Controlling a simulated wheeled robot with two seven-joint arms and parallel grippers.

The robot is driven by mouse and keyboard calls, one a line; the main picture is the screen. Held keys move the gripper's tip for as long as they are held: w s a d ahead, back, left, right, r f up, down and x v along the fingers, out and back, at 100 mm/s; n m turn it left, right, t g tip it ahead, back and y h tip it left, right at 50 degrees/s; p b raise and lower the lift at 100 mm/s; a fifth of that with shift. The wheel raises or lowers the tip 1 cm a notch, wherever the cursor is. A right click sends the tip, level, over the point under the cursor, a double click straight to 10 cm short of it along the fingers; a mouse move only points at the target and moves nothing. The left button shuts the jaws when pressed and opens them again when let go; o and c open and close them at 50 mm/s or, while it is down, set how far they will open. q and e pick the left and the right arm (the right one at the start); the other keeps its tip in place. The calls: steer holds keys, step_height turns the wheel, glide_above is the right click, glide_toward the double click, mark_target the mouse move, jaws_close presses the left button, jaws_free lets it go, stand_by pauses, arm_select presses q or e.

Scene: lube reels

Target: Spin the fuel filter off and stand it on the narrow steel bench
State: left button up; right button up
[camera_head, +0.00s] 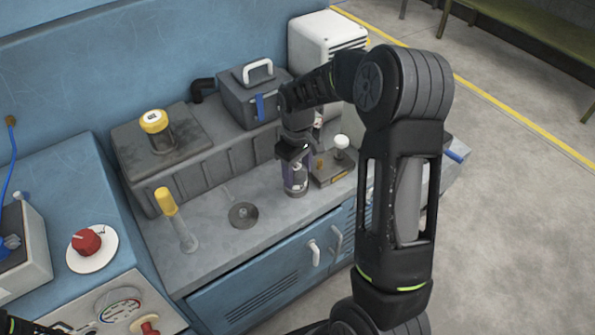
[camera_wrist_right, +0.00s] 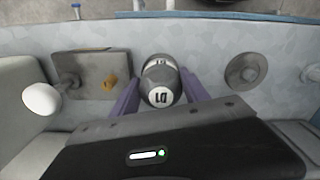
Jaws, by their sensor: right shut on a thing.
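The fuel filter (camera_head: 296,187) is a dark grey cylinder with a pale band and end markings. It also shows in the right wrist view (camera_wrist_right: 160,84), between two purple fingers. My right gripper (camera_head: 294,165) is shut on it from above and behind. The filter is upright, at or just above the pale grey steel bench top (camera_head: 205,262); I cannot tell whether its base touches. A round dark disc (camera_head: 243,215) lies on the bench to the left of the filter. Only a dark part of my left arm shows at the bottom left corner.
A small block with a white knob (camera_head: 341,142) stands close right of the filter. Behind are a grey tank with a yellow cap (camera_head: 154,121) and a toolbox (camera_head: 255,95). The bench's front left is clear.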

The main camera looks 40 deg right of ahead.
steer(key=c, duration=0.9)
steer(key=shift+o, duration=0.2)
steer(key=n, duration=0.5)
steer(key=shift+w+d, duration=0.1)
steer(key=shift+d, duration=0.05)
steer(key=n+p, duration=0.1)
steer(key=n, duration=0.2)
steer(key=shift+f+n, duration=0.1)
steer(key=shift+n, duration=1)
steer(key=shift+p, duration=0.3)
steer(key=n+p, duration=0.1)
steer(key=n, duration=0.3)
steer(key=shift+w, duration=0.1)
steer(key=shift+n, duration=0.6)
